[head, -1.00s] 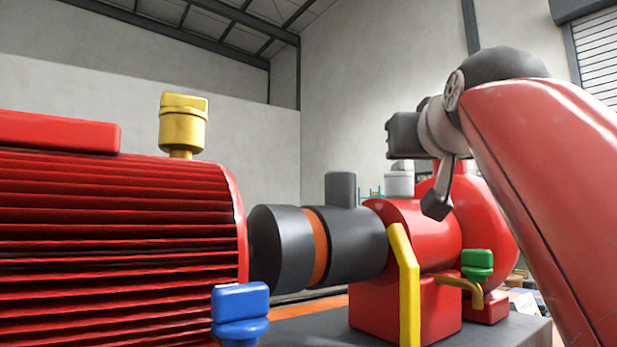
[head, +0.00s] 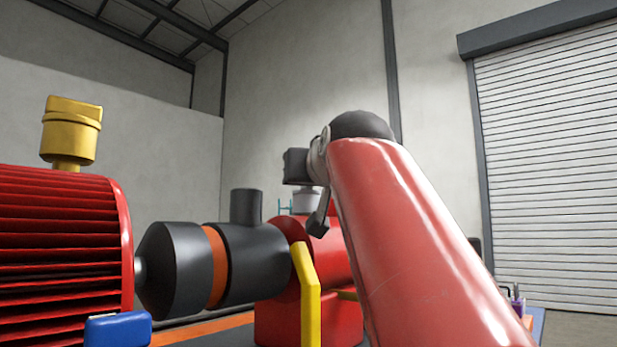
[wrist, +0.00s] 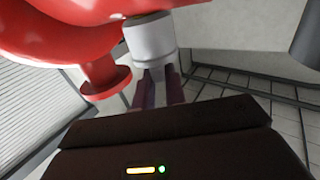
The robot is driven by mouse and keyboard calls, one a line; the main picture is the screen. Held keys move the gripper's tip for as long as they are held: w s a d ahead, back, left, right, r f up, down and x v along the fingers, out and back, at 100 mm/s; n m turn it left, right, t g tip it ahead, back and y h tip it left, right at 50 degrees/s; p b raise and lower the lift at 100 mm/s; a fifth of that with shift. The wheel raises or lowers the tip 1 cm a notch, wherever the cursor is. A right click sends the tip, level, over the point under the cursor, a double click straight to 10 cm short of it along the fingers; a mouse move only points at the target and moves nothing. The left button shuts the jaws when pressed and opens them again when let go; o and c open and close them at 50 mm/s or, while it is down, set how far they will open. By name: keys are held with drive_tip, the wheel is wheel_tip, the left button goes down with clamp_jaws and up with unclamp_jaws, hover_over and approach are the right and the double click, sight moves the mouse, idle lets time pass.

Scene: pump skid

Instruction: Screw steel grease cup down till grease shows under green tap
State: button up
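The steel grease cup (head: 306,202) is a pale grey cylinder on top of the red pump body (head: 325,255). In the wrist view the cup (wrist: 150,40) stands out from the red housing. My gripper (wrist: 160,78) has its two dark fingers at the cup's outer end, one on each side of a narrow grey part. I cannot tell whether they press on it. In the head view my gripper is right above the cup, its fingers not clearly visible. No grease is visible.
The red finned motor (head: 60,240) carries a yellow cup (head: 70,130), with a blue one (head: 118,329) at its lower right. A dark coupling (head: 180,270) and a yellow bent bar (head: 308,290) stand left of my arm. A roller door (head: 550,160) is behind.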

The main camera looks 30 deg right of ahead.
drive_tip(key=shift+h, duration=0.3)
clamp_jaws()
drive_tip(key=shift+w+a+m+g+h+p, duration=0.1)
drive_tip(key=shift+a+m+g+h+p, duration=0.1)
drive_tip(key=shift+m+g+h+p, duration=0.8)
drive_tip(key=shift+w+a+m+g+h+p, duration=0.15)
drive_tip(key=shift+m+g+h, duration=0.35)
drive_tip(key=shift+m+h, duration=1)
drive_tip(key=shift+a+f+h, duration=0.1)
drive_tip(key=shift+h, duration=0.3)
drive_tip(key=o, duration=0.7)
unclamp_jaws()
drive_tip(key=shift+s, duration=0.1)
drive_tip(key=shift+b+v, duration=0.4)
drive_tip(key=shift+v, duration=3.5)
drive_tip(key=shift+o, duration=0.3)
